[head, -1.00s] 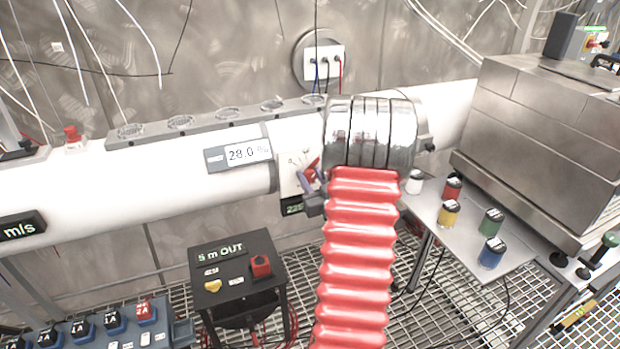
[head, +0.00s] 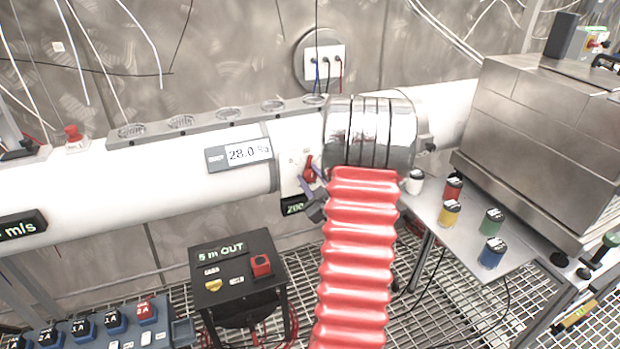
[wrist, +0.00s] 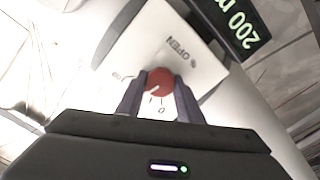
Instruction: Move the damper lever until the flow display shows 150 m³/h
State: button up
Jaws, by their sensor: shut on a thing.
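The damper lever shows a red round end in the wrist view (wrist: 159,81), in front of a white plate marked OPEN (wrist: 205,68). In the head view the red lever (head: 309,170) is partly hidden by my gripper (head: 317,186). My gripper's two fingers close on the lever from both sides in the wrist view (wrist: 160,92). The flow display (wrist: 238,22) beside the plate reads 200 m in green, its unit cut off by the frame. It also shows small and partly covered in the head view (head: 292,208).
A 28.0 % display (head: 240,153) sits on the white duct (head: 170,180) to the left. A black 5 m OUT box (head: 237,280) stands below. A side table (head: 470,240) with several coloured pots is at right, beside a steel box (head: 545,130).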

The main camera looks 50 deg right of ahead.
jog(key=shift+w+a+n, duration=0.2)
jog(key=shift+n, duration=0.2)
jog(key=o, duration=0.7)
jog(key=shift+c, duration=0.2)
jog(key=o, duration=0.4)
jog(key=shift+d, duration=0.1)
jog(key=shift+s, duration=0.1)
jog(key=v, duration=1.3)
jog(key=shift+s, duration=0.35)
jog(key=shift+f, duration=0.15)
